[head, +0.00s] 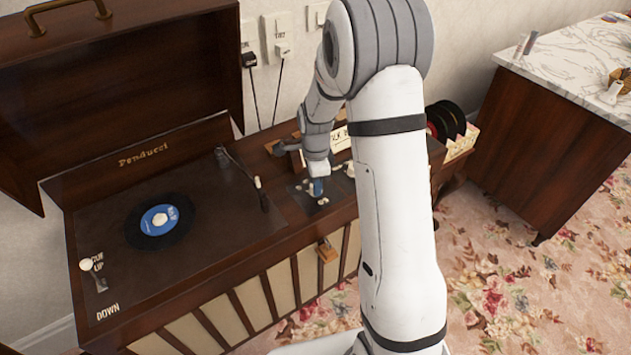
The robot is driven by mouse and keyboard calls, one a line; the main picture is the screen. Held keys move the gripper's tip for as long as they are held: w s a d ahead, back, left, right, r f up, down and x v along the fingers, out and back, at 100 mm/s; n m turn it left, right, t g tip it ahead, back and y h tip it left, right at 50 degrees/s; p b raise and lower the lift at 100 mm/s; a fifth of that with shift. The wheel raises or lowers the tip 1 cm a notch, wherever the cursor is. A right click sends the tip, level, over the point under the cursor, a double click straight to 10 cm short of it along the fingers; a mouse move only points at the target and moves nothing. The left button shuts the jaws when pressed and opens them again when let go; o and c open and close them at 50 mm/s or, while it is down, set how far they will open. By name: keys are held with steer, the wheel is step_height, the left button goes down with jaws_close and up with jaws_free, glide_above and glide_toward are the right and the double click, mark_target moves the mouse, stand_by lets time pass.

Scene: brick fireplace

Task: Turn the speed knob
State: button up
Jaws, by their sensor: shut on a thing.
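The record player (222,245) is a dark wooden cabinet with its lid raised, and a control panel (299,193) is set to the right of the turntable. My gripper (317,187) reaches down onto this panel and is shut on a small knob there, which I take to be the speed knob. The jaws and arm mostly hide that knob, so its setting cannot be read. Small pale knobs (323,201) show beside the fingertips.
A small record with a blue label (159,220) lies on the turntable, with the tonearm (243,178) to its right. A lever (93,273) sits at front left. Black records (446,121) stand behind my arm. A marble-topped cabinet (574,75) is at right, with carpet in front.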

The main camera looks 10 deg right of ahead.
steer(key=o, duration=1)
steer(key=shift+r, duration=0.15)
step_height(320, 180, up, 8)
steer(key=shift+f+p, duration=0.2)
steer(key=shift+p, duration=0.2)
steer(key=s+r+n+t+p, duration=0.1)
steer(key=s+r+n+p, duration=0.1)
steer(key=s+r+n, duration=0.4)
steer(key=s+r+n+p, duration=0.3)
steer(key=s+r+n, duration=0.3)
steer(key=s, duration=0.4)
steer(key=s+r+n+t+p, duration=0.1)
steer(key=s+r+n+p, duration=0.2)
steer(key=s+r+n, duration=0.3)
steer(key=shift+s+d+r+t, duration=0.25)
steer(key=shift+s+r+t, duration=0.05)
steer(key=shift+s+r, duration=0.8)
